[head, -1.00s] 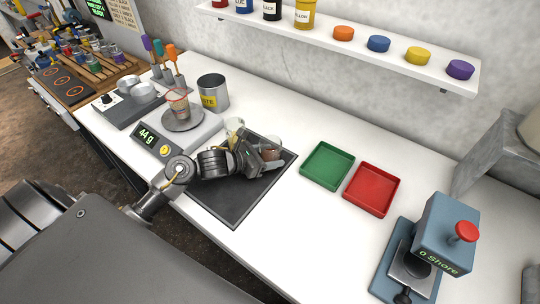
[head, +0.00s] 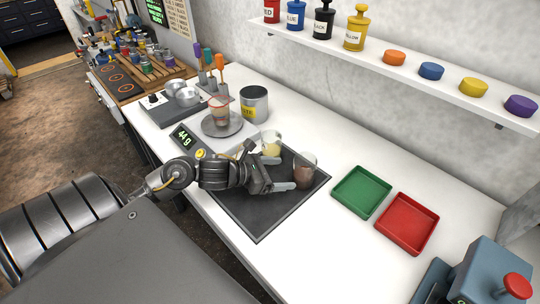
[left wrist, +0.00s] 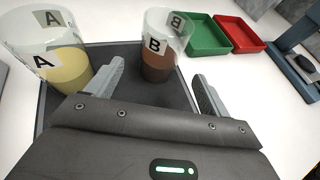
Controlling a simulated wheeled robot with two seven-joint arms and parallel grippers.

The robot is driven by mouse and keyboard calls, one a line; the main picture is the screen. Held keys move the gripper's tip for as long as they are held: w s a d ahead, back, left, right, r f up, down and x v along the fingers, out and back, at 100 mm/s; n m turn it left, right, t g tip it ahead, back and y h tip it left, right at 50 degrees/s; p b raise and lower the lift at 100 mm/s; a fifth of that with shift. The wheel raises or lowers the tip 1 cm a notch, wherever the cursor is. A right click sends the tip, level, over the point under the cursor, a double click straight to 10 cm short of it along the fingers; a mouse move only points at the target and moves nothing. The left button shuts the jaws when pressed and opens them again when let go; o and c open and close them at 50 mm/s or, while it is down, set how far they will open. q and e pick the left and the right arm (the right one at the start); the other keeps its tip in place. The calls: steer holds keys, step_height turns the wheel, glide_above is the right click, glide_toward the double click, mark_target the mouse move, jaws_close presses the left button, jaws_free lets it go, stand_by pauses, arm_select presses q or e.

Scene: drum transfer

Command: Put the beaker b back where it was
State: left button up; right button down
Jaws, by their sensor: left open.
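Beaker B (head: 304,176), clear with brown contents and a "B" label, stands upright on the dark mat (head: 260,218) near its right corner. It also shows in the left wrist view (left wrist: 158,62), just beyond and between the fingertips. My left gripper (head: 286,180) is open beside beaker B, low over the mat. Its two spread fingers show in the left wrist view (left wrist: 156,88), with nothing held between them. Beaker A (head: 271,149), with yellow contents, stands on the mat behind the gripper, left of beaker B. My right gripper is not seen.
A scale (head: 193,140) reading 44 g holds another beaker (head: 219,109) on its plate. A metal can (head: 254,104) stands beside it. A green tray (head: 361,192) and a red tray (head: 406,224) lie right of the mat. A shelf (head: 440,88) runs above.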

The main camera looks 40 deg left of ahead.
arm_select(q)
steer(key=shift+v, duration=1.8)
steer(key=shift+r, duration=0.15)
